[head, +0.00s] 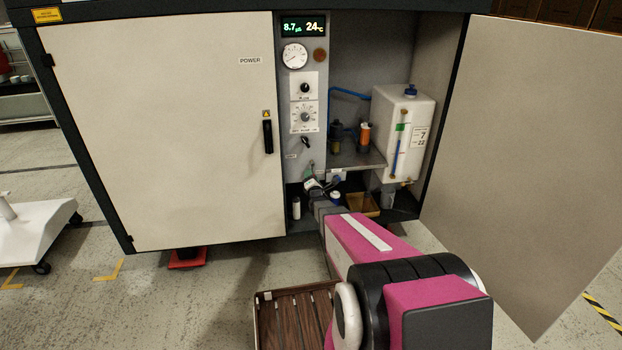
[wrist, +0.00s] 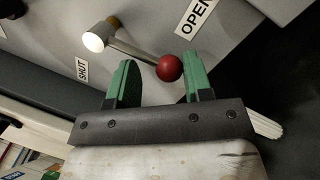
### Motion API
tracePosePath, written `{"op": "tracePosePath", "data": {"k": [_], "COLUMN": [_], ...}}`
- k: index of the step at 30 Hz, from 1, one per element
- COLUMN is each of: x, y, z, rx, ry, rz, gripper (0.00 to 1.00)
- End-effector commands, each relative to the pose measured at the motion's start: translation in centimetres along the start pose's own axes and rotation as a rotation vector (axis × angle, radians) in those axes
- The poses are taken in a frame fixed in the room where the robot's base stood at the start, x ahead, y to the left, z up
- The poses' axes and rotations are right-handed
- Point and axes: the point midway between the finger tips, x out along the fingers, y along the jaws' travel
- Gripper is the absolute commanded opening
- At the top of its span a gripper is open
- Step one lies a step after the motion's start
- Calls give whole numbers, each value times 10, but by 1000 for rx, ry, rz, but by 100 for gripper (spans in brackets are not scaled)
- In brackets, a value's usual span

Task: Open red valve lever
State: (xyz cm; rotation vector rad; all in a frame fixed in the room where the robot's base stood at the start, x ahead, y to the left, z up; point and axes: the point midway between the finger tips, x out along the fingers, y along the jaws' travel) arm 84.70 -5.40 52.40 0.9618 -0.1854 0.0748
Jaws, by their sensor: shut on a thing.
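The red valve lever (wrist: 140,52) shows in the wrist view as a metal rod ending in a red ball knob (wrist: 169,68). It runs from a round pivot with a brightly lit end at the upper left. My gripper (wrist: 158,64) has two green fingers, shut on the lever with the ball between them, close to the right finger. An OPEN label (wrist: 196,14) is at the upper right and a SHUT label (wrist: 82,69) at the left. The lever's ball lies between these labels. In the head view, my arm reaches into the cabinet's lower bay, and the lever cannot be made out there.
The cabinet's left door (head: 165,130) is closed, and its right door (head: 530,150) stands open to the right of my arm. A white tank (head: 403,130) and a shelf (head: 352,157) with bottles are inside. A slatted wooden tray (head: 295,318) is below my arm.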

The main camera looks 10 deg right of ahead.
Motion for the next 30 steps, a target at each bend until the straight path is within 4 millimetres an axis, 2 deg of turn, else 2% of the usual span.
{"op": "tracePosePath", "data": {"k": [1,2,3,4,14,19,23,30], "x": [0,0,0,0,-1,-10,-27,-72], "y": [0,0,0,0,1,1,2,1], "z": [8,8,8,8,4,4,4,5], "rx": [13,13,13,13,9,8,8,9], "ry": [-17,-17,-17,-17,-11,-10,-10,-11], "rz": [-1,0,0,1,1,1,0,-1], "gripper": [4,56,69,74,74,74,74,74]}}
